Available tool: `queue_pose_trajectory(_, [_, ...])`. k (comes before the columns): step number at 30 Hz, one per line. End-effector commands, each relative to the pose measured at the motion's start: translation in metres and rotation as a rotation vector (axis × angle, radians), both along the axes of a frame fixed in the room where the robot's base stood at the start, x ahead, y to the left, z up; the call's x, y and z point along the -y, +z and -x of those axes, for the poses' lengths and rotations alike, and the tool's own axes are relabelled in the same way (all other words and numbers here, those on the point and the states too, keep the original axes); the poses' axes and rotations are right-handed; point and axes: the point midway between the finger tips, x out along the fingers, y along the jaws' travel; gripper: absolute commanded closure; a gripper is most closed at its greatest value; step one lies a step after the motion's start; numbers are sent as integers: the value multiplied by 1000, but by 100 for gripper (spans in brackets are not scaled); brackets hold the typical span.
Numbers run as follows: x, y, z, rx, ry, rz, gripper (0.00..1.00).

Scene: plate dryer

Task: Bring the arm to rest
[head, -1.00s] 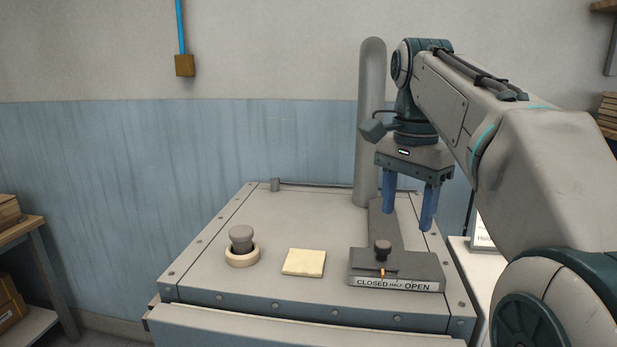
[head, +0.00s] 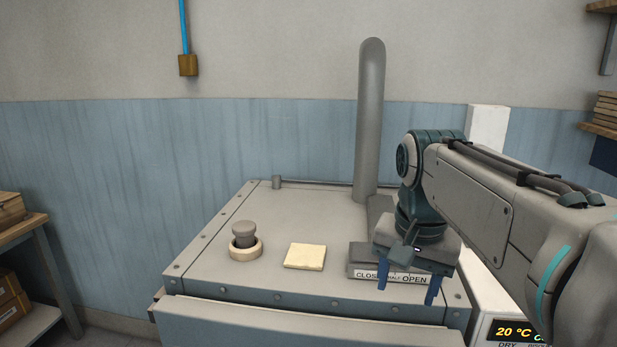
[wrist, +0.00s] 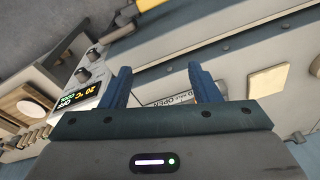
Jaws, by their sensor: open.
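My gripper (head: 407,281) is in front of the dryer's labelled vent slide (head: 362,272), at the right front of the dryer top. Its two blue fingers are apart, point down, and have nothing between them. In the wrist view my gripper (wrist: 158,88) also shows open and empty, with part of the slide's label behind the fingers. The arm hides the slide's knob and most of its right side. The word OPEN shows between the fingers in the head view.
The dryer top (head: 215,275) carries a grey knob in a pale ring (head: 245,242) and a yellow pad (head: 305,256). A grey pipe (head: 370,120) rises behind. A control panel with a lit display (head: 513,332) stands at the right. A shelf (head: 20,230) is at the left.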

Motion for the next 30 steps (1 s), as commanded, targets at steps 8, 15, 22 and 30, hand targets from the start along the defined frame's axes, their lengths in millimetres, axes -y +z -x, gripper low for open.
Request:
queue_pose_trajectory(8, [0, -85, 57, 93, 300, 53, 44])
queue_pose_trajectory(15, [1, -133, 87, 143, 456, 89, 44])
queue_pose_trajectory(22, [0, -141, 91, 151, 485, 95, 44])
queue_pose_trajectory(30, [1, -140, 91, 150, 483, 95, 44])
